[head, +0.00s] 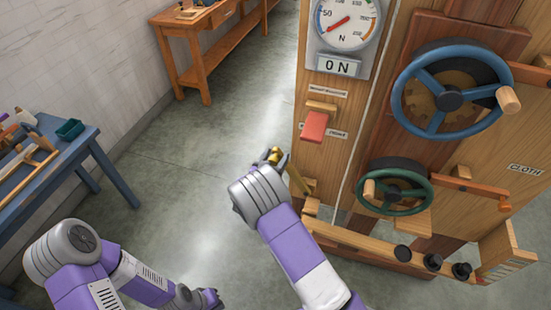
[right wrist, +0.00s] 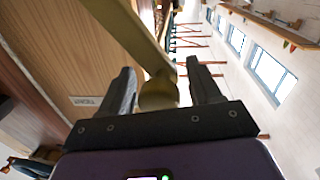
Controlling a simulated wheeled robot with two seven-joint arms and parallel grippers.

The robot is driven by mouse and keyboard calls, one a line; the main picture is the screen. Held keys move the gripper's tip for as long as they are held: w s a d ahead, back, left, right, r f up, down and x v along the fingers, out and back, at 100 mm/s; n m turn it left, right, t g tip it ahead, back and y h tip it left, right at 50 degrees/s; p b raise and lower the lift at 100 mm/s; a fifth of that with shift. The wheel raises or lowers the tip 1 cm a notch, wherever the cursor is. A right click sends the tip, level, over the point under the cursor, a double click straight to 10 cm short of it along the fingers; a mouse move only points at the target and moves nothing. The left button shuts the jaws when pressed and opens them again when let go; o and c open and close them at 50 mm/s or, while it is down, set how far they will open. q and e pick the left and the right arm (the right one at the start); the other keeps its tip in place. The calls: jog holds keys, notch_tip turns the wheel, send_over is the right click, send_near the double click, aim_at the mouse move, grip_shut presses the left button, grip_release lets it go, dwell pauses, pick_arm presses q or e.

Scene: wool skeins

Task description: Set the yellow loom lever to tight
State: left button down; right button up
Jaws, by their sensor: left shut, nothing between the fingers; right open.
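The yellow loom lever (head: 298,180) stands out from the lower left edge of the wooden loom in the head view, with a knob at its end. In the right wrist view, the lever (right wrist: 135,35) comes down from the top, and its round knob (right wrist: 158,93) lies between my right fingers. My right gripper (head: 274,158) is open around the knob, with a gap visible at the sides. A small pale label (right wrist: 83,101) is on the wood beside the lever; I cannot read it surely. My left gripper (head: 212,298) is shut and empty, low and away from the loom.
A blue table (head: 85,150) with tools stands left, a wooden bench (head: 190,75) behind. Floor between is clear.

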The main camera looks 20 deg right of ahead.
grip_shut()
dwell(0.4)
